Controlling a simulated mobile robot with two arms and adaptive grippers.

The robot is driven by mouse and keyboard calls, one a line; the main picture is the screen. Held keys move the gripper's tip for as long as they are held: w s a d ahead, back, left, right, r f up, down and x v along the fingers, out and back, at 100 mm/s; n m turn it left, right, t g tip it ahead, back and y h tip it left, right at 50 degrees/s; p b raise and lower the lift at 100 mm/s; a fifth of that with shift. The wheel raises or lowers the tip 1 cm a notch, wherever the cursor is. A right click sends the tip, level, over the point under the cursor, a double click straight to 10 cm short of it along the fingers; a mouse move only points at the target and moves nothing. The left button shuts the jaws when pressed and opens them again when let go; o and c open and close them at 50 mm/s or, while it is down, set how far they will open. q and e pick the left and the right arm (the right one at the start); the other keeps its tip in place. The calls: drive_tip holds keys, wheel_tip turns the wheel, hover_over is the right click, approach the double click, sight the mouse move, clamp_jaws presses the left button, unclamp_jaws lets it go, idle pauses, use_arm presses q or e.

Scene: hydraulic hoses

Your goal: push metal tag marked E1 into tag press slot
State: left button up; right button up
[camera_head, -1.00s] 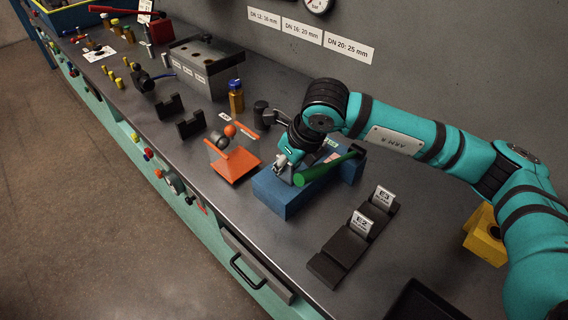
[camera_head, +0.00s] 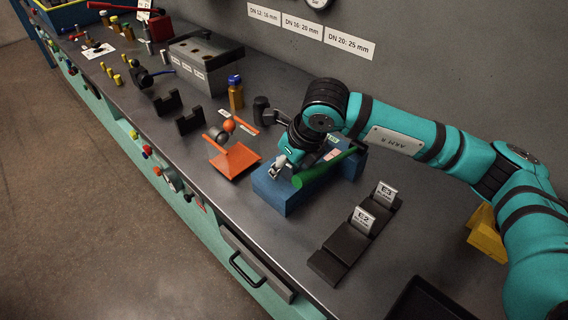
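My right gripper (camera_head: 277,170) points down at the near left end of the blue tag press (camera_head: 281,202), beside its green lever (camera_head: 318,172). Its grey fingers are small here, and I cannot tell whether they are open or shut. The tag E1 cannot be made out; the gripper and wrist cover that part of the press, and the slot does not show. Tags E2 (camera_head: 363,218) and E3 (camera_head: 385,194) stand upright in the black tag rack (camera_head: 341,250), whose near part is bare. My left gripper is not in view.
An amber bottle with a blue cap (camera_head: 236,96) and a grey block with holes (camera_head: 203,68) stand farther back. A black tray (camera_head: 428,302) is at the lower right. Bench between press and rack is clear.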

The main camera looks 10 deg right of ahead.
drive_tip(key=v, duration=1.2)
